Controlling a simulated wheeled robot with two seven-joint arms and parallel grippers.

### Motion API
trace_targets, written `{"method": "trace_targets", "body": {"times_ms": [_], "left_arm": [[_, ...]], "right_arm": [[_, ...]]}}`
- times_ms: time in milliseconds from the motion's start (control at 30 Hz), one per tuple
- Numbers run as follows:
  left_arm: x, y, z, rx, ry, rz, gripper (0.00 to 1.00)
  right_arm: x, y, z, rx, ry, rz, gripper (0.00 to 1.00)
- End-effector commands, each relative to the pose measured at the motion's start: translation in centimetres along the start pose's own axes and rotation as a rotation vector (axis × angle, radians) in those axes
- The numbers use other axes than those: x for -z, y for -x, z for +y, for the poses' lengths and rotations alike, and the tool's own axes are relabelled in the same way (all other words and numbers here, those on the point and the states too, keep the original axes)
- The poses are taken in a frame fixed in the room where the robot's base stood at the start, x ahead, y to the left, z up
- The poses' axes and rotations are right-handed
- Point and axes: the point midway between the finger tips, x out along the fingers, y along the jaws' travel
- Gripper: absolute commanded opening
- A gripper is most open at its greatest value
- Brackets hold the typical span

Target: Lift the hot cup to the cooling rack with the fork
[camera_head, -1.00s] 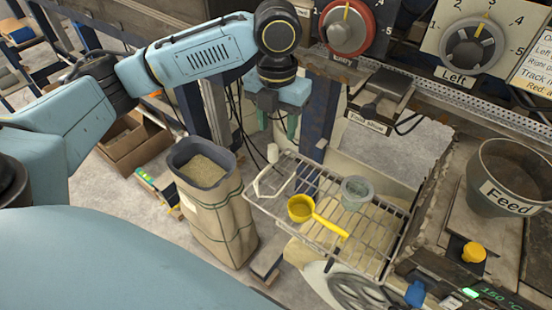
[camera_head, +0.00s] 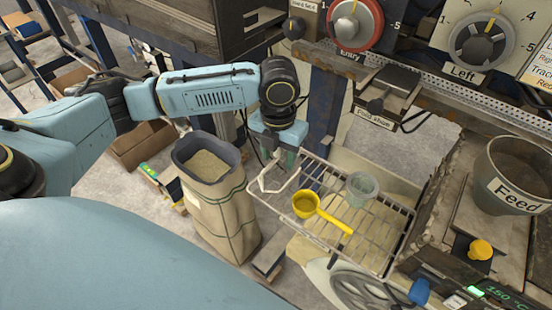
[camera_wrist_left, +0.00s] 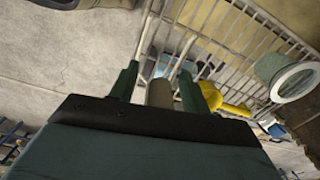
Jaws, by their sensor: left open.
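My left gripper (camera_head: 281,155) is open, low at the rack's back left corner. In the left wrist view its two green fingers (camera_wrist_left: 156,84) stand apart with a pale cylindrical handle (camera_wrist_left: 160,93) between them; whether they touch it is unclear. A white bent wire fork (camera_head: 280,179) shows just below the gripper at the rack's left end; its link to the handle is hidden. A translucent grey-green cup (camera_head: 363,188) stands upright on the wire rack (camera_head: 375,239). The wrist view shows a similar cup (camera_wrist_left: 294,80) at right. My right gripper is not in view.
A yellow ladle (camera_head: 307,204) lies on the rack, left of the cup. A sack of granules (camera_head: 215,196) stands left of the rack. A grey Feed bucket (camera_head: 513,170) and yellow knob (camera_head: 480,249) are at right. A control panel with dials (camera_head: 481,41) stands behind.

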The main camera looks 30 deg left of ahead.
Motion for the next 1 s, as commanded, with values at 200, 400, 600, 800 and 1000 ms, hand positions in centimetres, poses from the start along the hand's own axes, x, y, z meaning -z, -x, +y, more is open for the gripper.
{"method": "trace_targets", "body": {"times_ms": [200, 400, 600, 800, 1000], "left_arm": [[0.0, 0.0, 0.0, 0.000, 0.000, 0.000, 0.26], [0.0, 0.1, 0.0, 0.000, 0.000, 0.000, 0.00], [0.0, 0.1, 0.0, 0.001, 0.000, -0.001, 0.00], [-0.1, 0.6, 0.0, 0.001, 0.000, -0.003, 0.00], [-0.1, 3.9, 0.0, 0.001, -0.001, -0.005, 0.00]], "right_arm": [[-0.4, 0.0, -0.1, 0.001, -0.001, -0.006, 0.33], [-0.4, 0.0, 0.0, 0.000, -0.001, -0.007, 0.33], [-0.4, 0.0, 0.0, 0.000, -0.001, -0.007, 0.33], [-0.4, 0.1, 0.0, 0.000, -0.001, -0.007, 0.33], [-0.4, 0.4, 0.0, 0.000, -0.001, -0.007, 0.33]]}}
